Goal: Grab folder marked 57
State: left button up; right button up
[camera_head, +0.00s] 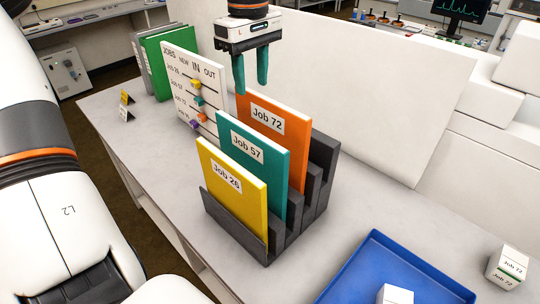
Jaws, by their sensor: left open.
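The teal folder marked Job 57 (246,150) stands upright in the middle of a dark grey slotted rack (232,233). The yellow folder marked Job 26 (229,190) stands in front of it and hides its lower part. The orange folder marked Job 72 (280,125) stands behind it. My left gripper (251,88) points down above the rack, over the back of the folders. Its two green fingers are apart with nothing between them. It looks clear of the teal folder. My right gripper is not in view.
A white job board (192,68) with coloured markers stands behind the rack, beside a green binder (167,62). A blue tray (371,255) lies at the front right, with a white box (395,295) at its near end. A Job 72 box (507,267) stands at far right.

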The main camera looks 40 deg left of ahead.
aim_at(248, 129)
pick_arm(q)
jog(key=f, duration=0.1)
jog(key=s+f+p, duration=0.1)
jog(key=f, duration=0.1)
jog(key=shift+s+f+p, duration=0.25)
jog(key=shift+s+p, duration=0.05)
jog(key=shift+w+f, duration=0.2)
jog(key=shift+f, duration=0.95)
jog(key=shift+w+f+p, duration=0.15)
jog(key=shift+f+p, duration=0.15)
jog(key=shift+s+f+p, duration=0.2)
jog(key=shift+f+p, duration=0.6)
jog(key=shift+p, duration=0.05)
notch_tip(248, 129, down, 3)
jog(key=shift+s+f+p, duration=0.1)
jog(key=shift+s+p, duration=0.05)
jog(key=shift+p, duration=0.4)
jog(key=shift+f, duration=0.15)
grip_shut()
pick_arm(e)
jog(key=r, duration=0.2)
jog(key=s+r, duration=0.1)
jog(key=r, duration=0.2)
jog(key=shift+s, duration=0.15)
